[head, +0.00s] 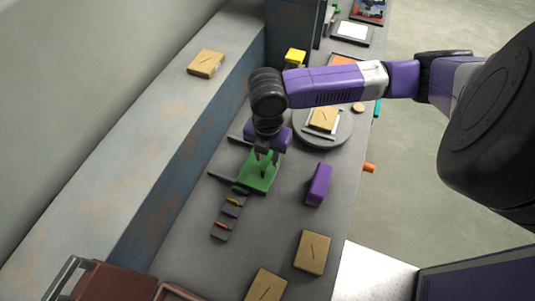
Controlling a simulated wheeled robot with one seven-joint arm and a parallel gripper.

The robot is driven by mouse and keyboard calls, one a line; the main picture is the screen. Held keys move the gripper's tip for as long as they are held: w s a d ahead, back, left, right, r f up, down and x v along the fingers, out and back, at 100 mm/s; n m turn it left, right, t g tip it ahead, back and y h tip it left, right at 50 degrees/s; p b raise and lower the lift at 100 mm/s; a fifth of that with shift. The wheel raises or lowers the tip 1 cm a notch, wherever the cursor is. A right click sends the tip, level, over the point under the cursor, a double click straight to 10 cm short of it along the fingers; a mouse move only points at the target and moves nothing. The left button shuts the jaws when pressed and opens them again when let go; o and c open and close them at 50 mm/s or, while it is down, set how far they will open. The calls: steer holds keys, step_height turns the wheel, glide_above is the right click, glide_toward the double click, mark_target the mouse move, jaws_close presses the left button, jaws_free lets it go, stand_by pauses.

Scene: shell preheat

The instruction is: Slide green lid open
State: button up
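The green lid (260,181) is a flat green plate on the grey workbench, left of the middle of the bench. Dark rails (222,177) stick out to its left. My gripper (266,160) points down right over the lid's far part, with its fingertips at or just above the green surface. The two fingers look a little apart. Any handle between them is too small and partly hidden to make out, so I cannot tell whether they grip the lid.
A small dark rack (228,213) with coloured pieces sits in front of the lid. A purple block (319,184) stands to the right. A round turntable (341,135) holding a tan block is behind right. Tan blocks (312,252) lie near the front. A raised ledge (150,150) runs along the left.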

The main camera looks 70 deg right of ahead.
jaws_close()
stand_by(1.3)
